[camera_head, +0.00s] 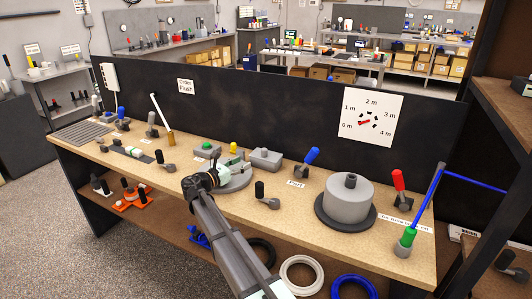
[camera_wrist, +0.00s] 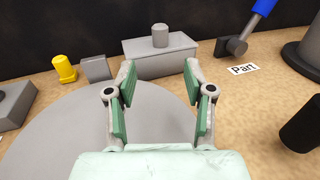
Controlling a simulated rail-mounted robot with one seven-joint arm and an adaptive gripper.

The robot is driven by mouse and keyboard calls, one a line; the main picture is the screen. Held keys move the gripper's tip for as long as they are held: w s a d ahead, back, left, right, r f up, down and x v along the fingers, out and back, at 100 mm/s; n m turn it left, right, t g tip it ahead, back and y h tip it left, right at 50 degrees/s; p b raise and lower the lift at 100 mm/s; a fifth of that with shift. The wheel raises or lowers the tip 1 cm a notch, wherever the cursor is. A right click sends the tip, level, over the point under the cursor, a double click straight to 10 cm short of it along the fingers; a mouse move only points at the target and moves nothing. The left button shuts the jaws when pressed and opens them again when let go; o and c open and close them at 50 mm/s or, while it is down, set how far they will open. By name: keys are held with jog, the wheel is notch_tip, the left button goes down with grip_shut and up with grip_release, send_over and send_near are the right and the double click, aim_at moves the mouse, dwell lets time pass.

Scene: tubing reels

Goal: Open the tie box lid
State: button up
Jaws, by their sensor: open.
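The likely tie box (camera_wrist: 160,64) is a grey box with a round grey knob (camera_wrist: 160,36) on top, straight ahead in the wrist view. Its top looks closed, though no lid seam is clear. In the head view the box (camera_head: 265,159) stands on the bench near the back black panel. My gripper (camera_wrist: 159,80) is open and empty, its two green-padded fingers pointing towards the box, apart from the knob. In the head view my gripper (camera_head: 212,174) is over the grey round plate, left of the box and nearer the front.
A grey round plate (camera_wrist: 75,135) lies below my gripper. A yellow knob (camera_wrist: 64,69) and small grey block (camera_wrist: 97,68) stand left of the box. A blue-handled lever (camera_wrist: 237,42) and "Part" label stand right. A large grey reel (camera_head: 348,198) is further right.

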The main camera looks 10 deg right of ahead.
aim_at(265, 151)
jog(key=p+x, duration=0.1)
jog(key=x, duration=1.2)
jog(key=shift+w+d+f+p, duration=0.1)
jog(key=shift+d+p, duration=0.1)
jog(key=shift+p, duration=0.15)
jog(key=shift+c, duration=0.4)
grip_shut()
